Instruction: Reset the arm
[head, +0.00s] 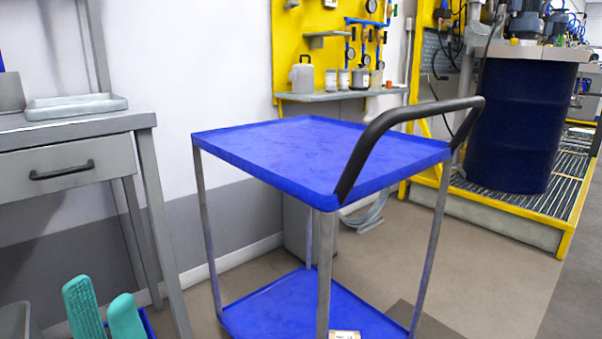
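My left gripper (99,291) shows at the bottom left of the head view as two teal fingers pointing up. One finger has a textured face, and the other looks smooth. Their tips are apart with a gap between them, and I see nothing held there. The gripper's body is cut off by the picture's lower edge. It shows in front of the floor, below the grey workbench (60,121) and left of the blue cart (285,150). My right gripper is out of view.
The cart has a black handle (400,113) and a lower shelf (275,305) with a small box (345,335). A grey tray (77,106) lies on the workbench. Bottles stand on a shelf (340,96) at the yellow panel. A dark blue drum (515,125) stands on a yellow-edged grating.

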